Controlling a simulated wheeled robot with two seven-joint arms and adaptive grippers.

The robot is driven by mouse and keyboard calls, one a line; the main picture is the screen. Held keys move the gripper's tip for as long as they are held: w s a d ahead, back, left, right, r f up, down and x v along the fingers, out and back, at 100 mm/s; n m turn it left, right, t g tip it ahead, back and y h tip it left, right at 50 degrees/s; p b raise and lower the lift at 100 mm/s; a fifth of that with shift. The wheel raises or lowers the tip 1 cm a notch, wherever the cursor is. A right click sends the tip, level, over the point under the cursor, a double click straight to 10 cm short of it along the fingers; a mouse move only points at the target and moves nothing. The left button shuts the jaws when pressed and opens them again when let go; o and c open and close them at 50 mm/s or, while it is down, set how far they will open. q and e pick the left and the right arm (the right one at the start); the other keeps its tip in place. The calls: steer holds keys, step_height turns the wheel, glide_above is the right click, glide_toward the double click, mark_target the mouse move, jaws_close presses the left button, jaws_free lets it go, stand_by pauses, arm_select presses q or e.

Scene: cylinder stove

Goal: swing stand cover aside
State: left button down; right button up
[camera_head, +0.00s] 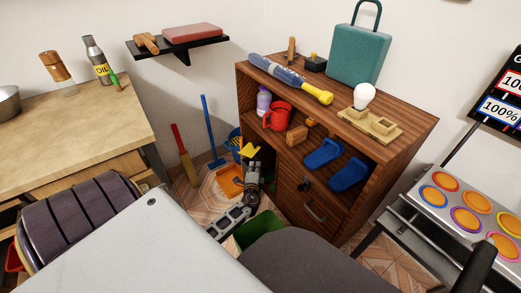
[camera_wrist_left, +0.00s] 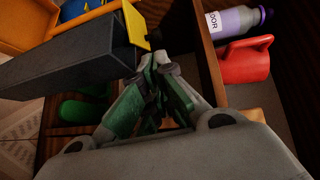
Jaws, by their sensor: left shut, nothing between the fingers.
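A brown wooden stand (camera_head: 375,135) with open shelves stands against the wall. Its lower front has a panel with a dark handle (camera_head: 315,212). I cannot tell which part is its cover. My left gripper (camera_head: 252,160) is at the stand's left front edge. In the left wrist view the fingers (camera_wrist_left: 155,95) are shut with nothing between them. A dark grey block with a yellow end (camera_wrist_left: 135,22) is just beside the fingertips; whether they touch is unclear. Behind the fingers is a wooden compartment of the stand (camera_wrist_left: 205,50). My right gripper is not in view.
A red mug (camera_head: 277,116) and purple bottle (camera_head: 263,101) sit on the upper shelf, close right of my fingers. Blue shoes (camera_head: 325,153) sit on the shelf to the right. A green bin (camera_head: 262,228) and an orange dustpan (camera_head: 229,182) are on the floor nearby.

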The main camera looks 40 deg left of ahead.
arm_select(q)
steer(key=shift+w+a, duration=0.1)
steer(key=b, duration=0.3)
glide_toward(257, 149)
steer(key=shift+w+r, duration=0.85)
steer(key=shift+r, duration=0.4)
steer(key=shift+a+b+x, duration=0.15)
steer(key=shift+b+x, duration=0.3)
steer(key=shift+x, duration=0.85)
steer(key=shift+a+b+x, duration=0.15)
steer(key=shift+b+x, duration=0.25)
steer(key=shift+x, duration=0.9)
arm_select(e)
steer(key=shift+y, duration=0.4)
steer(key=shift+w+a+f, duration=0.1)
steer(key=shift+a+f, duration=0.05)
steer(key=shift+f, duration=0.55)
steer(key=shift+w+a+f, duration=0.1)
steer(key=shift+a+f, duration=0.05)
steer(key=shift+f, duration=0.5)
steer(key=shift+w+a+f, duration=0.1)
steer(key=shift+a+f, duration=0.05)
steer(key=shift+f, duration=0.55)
arm_select(q)
steer(key=shift+s+r, duration=0.1)
steer(key=shift+s, duration=0.05)
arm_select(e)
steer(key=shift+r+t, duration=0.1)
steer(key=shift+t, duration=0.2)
